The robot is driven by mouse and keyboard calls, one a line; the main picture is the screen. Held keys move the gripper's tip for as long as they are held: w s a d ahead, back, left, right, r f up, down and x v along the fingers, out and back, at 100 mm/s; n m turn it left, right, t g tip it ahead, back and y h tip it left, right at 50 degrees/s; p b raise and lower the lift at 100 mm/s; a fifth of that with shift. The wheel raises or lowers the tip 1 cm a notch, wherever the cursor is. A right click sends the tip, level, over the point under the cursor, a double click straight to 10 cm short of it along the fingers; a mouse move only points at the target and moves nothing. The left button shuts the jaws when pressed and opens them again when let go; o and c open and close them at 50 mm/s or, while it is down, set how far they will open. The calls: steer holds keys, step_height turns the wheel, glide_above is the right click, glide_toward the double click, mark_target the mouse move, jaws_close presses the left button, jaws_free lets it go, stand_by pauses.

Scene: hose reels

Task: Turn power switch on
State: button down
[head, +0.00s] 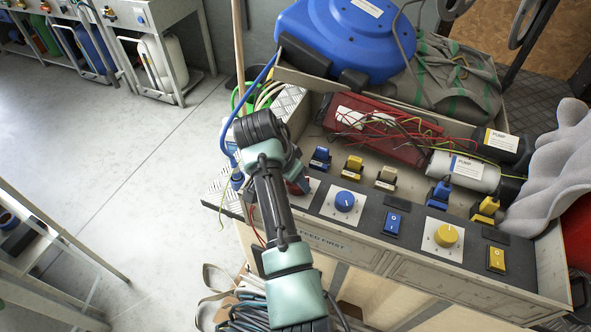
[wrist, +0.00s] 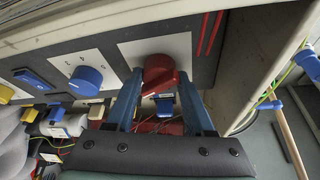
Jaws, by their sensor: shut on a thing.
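A red rotary knob (wrist: 160,74) stands on a white plate at the end of the dark control panel (head: 371,212). My gripper (wrist: 160,82) has its blue fingers on both sides of this knob and is shut on it. In the head view my gripper (head: 298,176) is at the panel's left end, and my arm hides most of the knob and its plate. A blue rocker switch (head: 393,223) and a yellow rocker switch (head: 496,259) sit further right on the panel. No readable label marks any of them as the power switch.
A blue knob (head: 345,201) and a yellow knob (head: 446,235) share the panel. Blue and yellow connectors, a red unit (head: 380,132) with loose wires and a grey pump (head: 463,170) lie behind. A blue hose reel (head: 345,35) stands at the back. Floor at left is clear.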

steer(key=m+h, duration=0.1)
steer(key=m, duration=0.1)
steer(key=shift+m+g, duration=0.4)
steer(key=shift+f+m+g+b, duration=0.1)
steer(key=shift+m+g+b, duration=0.4)
steer(key=shift+m, duration=0.9)
steer(key=shift+d+h, duration=0.1)
steer(key=shift+h, duration=0.2)
steer(key=shift+c, duration=1.5)
jaws_free()
steer(key=shift+w, duration=0.1)
steer(key=shift+a+r, duration=0.2)
steer(key=shift+r, duration=0.1)
steer(key=p+v, duration=0.1)
steer(key=v, duration=1.1)
steer(key=shift+r+p, duration=0.25)
steer(key=shift+p, duration=0.05)
